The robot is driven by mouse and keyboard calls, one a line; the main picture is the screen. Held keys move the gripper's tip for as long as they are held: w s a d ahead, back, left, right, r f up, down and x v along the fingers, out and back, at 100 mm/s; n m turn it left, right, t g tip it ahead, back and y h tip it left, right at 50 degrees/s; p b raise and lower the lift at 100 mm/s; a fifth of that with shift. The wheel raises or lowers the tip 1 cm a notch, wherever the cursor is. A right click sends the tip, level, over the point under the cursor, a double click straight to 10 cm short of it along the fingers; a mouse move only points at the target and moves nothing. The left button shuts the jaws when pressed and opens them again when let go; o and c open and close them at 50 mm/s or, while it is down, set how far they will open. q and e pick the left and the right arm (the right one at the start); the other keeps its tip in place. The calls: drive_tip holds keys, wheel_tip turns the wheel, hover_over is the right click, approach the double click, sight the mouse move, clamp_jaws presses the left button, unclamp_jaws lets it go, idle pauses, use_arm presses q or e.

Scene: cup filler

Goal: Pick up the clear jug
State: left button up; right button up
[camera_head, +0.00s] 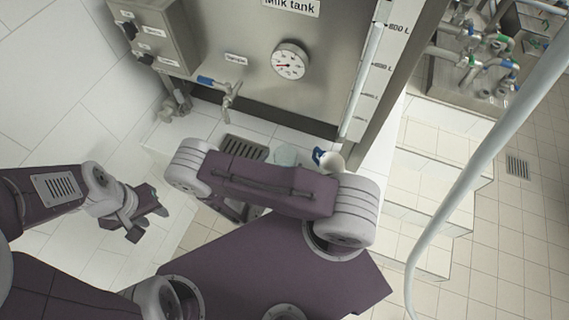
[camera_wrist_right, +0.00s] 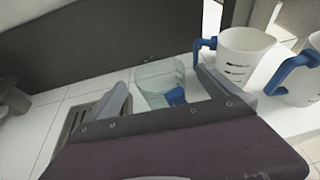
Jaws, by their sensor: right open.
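The clear jug (camera_wrist_right: 155,72), see-through with a blue handle (camera_wrist_right: 176,97), stands on the white ledge in the right wrist view. In the head view the clear jug (camera_head: 287,153) shows only in part above my right forearm. My right gripper (camera_wrist_right: 163,84) is open, with one finger left and one right of the jug in the picture. Whether the fingers touch it I cannot tell. My right arm covers this gripper in the head view. My left gripper (camera_head: 148,212) is open and empty at the left, away from the jug.
Two white jugs with blue handles stand to the right, a nearer one (camera_wrist_right: 308,70) and one further back (camera_wrist_right: 245,50). A drain grate (camera_head: 243,147) lies below the tap (camera_head: 229,95) on the milk tank (camera_head: 250,35). The tank wall stands close behind.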

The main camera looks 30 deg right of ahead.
sight(283, 160)
drive_tip(key=b+x, duration=0.1)
drive_tip(key=x, duration=0.3)
drive_tip(key=shift+f, duration=0.15)
drive_tip(key=shift+w, duration=0.25)
drive_tip(key=shift+s, duration=0.2)
drive_tip(key=c, duration=1.7)
drive_tip(key=shift+c, duration=0.9)
wheel_tip(283, 160, up, 10)
drive_tip(key=shift+r+b, duration=0.1)
drive_tip(key=shift+b, duration=0.65)
